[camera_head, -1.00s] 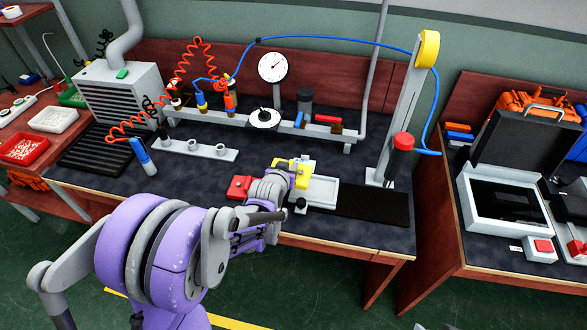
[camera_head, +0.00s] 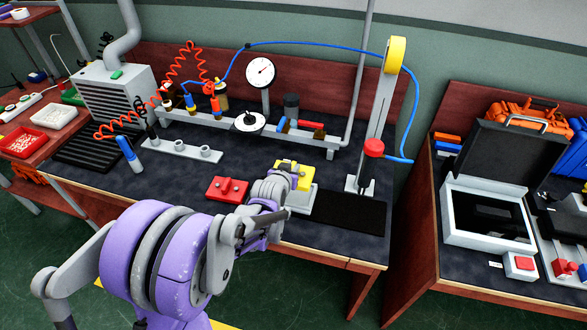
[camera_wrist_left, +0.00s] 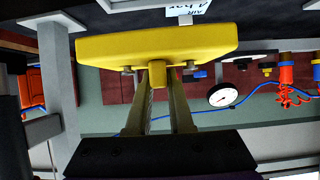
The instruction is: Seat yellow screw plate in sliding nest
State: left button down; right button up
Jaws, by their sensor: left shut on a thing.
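In the head view my left gripper (camera_head: 284,172) is over the front middle of the bench. It is shut on the yellow screw plate (camera_head: 298,178). The left wrist view shows the narrow fingers (camera_wrist_left: 160,85) closed on a tab under the yellow plate (camera_wrist_left: 150,42), with small screws on either side. A pale grey tray, apparently the sliding nest (camera_head: 303,200), lies just below and right of the plate. My wrist hides part of it, and I cannot tell whether plate and nest touch. My right gripper is not in view.
A red block with pegs (camera_head: 228,190) sits left of my wrist. A black mat (camera_head: 350,213) lies right of the nest. A grey socket strip (camera_head: 184,149) and a dial gauge (camera_head: 261,72) are farther back.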

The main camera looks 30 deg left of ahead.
pick_arm(q)
jog(key=shift+a, duration=0.1)
jog(key=shift+f+b, duration=2.45)
jog(key=shift+f, duration=0.5)
jog(key=shift+f+b, duration=1.1)
jog(key=c, duration=0.7)
grip_release()
jog(key=shift+s, duration=0.1)
